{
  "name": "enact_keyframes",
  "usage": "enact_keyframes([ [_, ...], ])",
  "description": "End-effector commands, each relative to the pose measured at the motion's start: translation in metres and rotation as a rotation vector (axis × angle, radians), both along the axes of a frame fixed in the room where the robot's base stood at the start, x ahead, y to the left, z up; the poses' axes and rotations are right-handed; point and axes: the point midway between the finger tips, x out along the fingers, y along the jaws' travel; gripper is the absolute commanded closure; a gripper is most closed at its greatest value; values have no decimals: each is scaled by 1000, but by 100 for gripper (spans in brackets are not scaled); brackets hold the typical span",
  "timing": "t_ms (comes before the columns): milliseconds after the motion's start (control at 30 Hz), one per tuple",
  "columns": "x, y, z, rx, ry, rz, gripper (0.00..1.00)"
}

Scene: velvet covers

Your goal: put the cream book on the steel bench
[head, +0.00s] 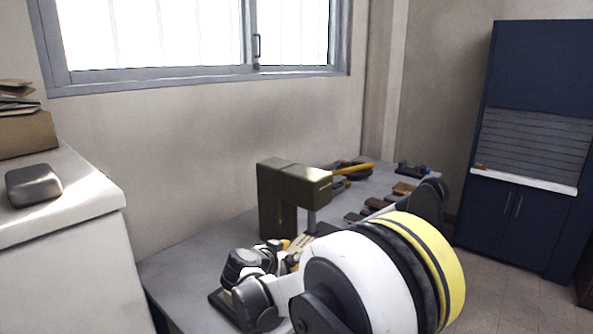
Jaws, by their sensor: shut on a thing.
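The steel bench (185,275) is a grey top that runs along the wall under the window, from the lower middle back to the right. My arm is large in front of its near side and covers part of it. I cannot make out my gripper's fingers; they seem hidden behind or among the arm parts. No cream book shows clearly. A small pale patch with marks lies among dark parts at the middle of the bench, too small and covered to name.
An olive-green block-shaped machine (277,205) stands on the bench. A yellow rod and several small dark and brown items lie behind it. A white cabinet (75,260) with a grey rounded object (33,185) is at left. A blue cabinet (527,225) stands at right beside open floor.

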Motion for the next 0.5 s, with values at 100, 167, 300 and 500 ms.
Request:
enact_keyframes([
  [100,-27,-58,10,0,-1,55,74],
  [167,-46,-86,15,1,0,88,74],
  [300,-95,-137,23,2,-2,159,74],
  [500,-151,-176,29,1,-2,222,74],
])
